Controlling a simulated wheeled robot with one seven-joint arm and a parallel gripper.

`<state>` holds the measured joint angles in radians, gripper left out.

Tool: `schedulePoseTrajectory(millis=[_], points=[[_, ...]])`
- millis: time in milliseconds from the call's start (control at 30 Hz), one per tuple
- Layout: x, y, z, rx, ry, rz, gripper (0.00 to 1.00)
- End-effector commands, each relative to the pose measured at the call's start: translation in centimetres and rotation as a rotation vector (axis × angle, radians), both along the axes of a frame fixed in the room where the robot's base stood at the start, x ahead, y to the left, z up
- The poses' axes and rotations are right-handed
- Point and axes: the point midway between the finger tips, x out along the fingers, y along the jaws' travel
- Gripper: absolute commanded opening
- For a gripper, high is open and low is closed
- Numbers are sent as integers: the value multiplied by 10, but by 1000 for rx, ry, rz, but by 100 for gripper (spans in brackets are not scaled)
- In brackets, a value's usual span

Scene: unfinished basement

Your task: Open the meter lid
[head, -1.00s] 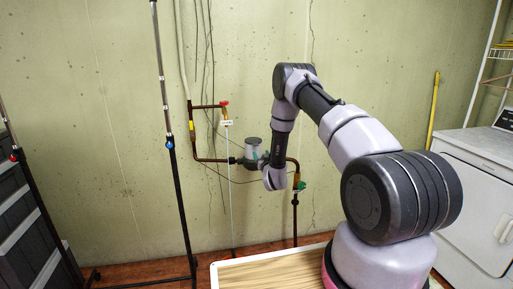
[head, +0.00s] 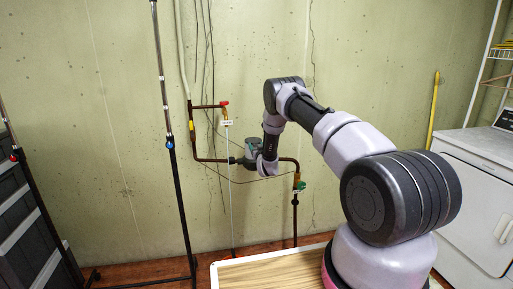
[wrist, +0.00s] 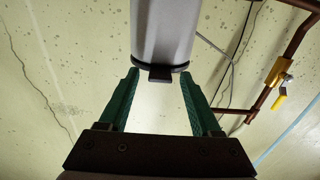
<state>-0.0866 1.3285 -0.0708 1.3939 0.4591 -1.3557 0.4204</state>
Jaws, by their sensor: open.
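The water meter (head: 252,145) is a grey, round-bodied unit set in the copper pipe on the wall. In the wrist view its grey cylinder (wrist: 162,32) comes down from the top edge and ends in a dark rim with a small dark tab (wrist: 160,75), which seems to belong to the lid. The lid looks closed. My gripper (wrist: 160,80) is open, its green fingers apart with the tab between or just beyond their tips; contact cannot be told. In the head view my wrist hides the meter's lower right side, and the fingers are hard to make out.
Copper pipe (head: 191,148) runs around the meter, with a red-handled valve (head: 224,103) at upper left and a green valve (head: 300,186) at lower right. A dark stand (head: 176,190) stands left. A wooden-topped surface (head: 265,272) lies below.

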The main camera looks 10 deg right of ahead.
Motion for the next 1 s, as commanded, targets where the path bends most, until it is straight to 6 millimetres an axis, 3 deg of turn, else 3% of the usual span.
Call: schedulePoseTrajectory(millis=[67,200,233,1000], points=[[0,0,0,0,0,0,61],[0,0,0,0,0,0,8],[0,0,0,0,0,0,0],[0,0,0,0,0,0,0]])
